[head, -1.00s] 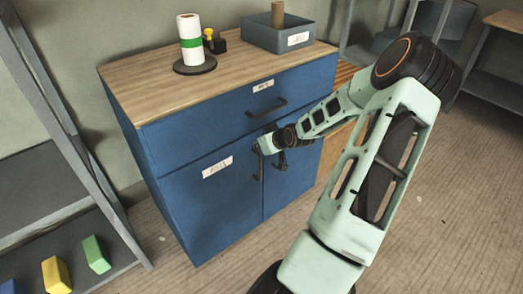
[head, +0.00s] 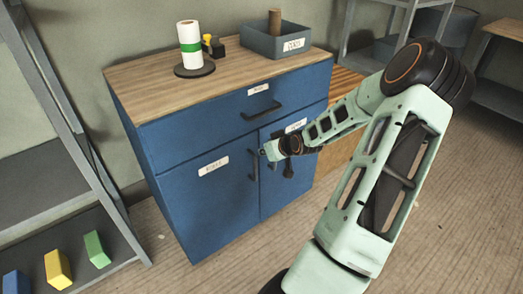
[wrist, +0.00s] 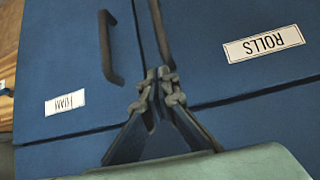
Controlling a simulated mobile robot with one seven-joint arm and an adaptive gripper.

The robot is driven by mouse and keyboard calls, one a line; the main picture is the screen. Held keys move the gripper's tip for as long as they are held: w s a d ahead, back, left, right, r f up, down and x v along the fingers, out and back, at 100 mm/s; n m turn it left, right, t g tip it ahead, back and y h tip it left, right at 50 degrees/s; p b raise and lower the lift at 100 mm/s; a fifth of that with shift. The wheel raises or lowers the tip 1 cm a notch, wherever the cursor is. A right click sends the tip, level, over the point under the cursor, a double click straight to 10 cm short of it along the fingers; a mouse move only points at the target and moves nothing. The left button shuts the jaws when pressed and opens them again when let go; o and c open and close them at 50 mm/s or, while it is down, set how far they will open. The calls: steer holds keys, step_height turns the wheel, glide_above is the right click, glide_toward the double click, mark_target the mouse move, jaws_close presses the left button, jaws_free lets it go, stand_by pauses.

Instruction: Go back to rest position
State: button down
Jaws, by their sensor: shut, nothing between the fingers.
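My gripper (wrist: 156,88) is shut and empty, with its dark fingertips together in the wrist view. In the head view my arm reaches from the right to the front of a blue cabinet (head: 215,205), with its end close to the doors near their handles. In the wrist view, which is upside down, one door handle (wrist: 108,48) stands to the left of my fingers and another (wrist: 160,30) lies just beyond the fingertips. Whether the fingertips touch anything cannot be told. Both cabinet doors and the drawer look shut.
A paper roll (head: 189,45) on a dark stand and a grey bin (head: 262,43) stand on the wooden cabinet top. A shelf rack (head: 85,160) with coloured blocks is at the left. Open floor (head: 205,275) lies in front of the cabinet.

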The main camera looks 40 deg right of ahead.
steer(key=p+v, duration=0.2)
steer(key=v, duration=0.5)
steer(key=shift+d+r+p, duration=0.2)
steer(key=shift+p, duration=0.15)
steer(key=shift+s, duration=0.15)
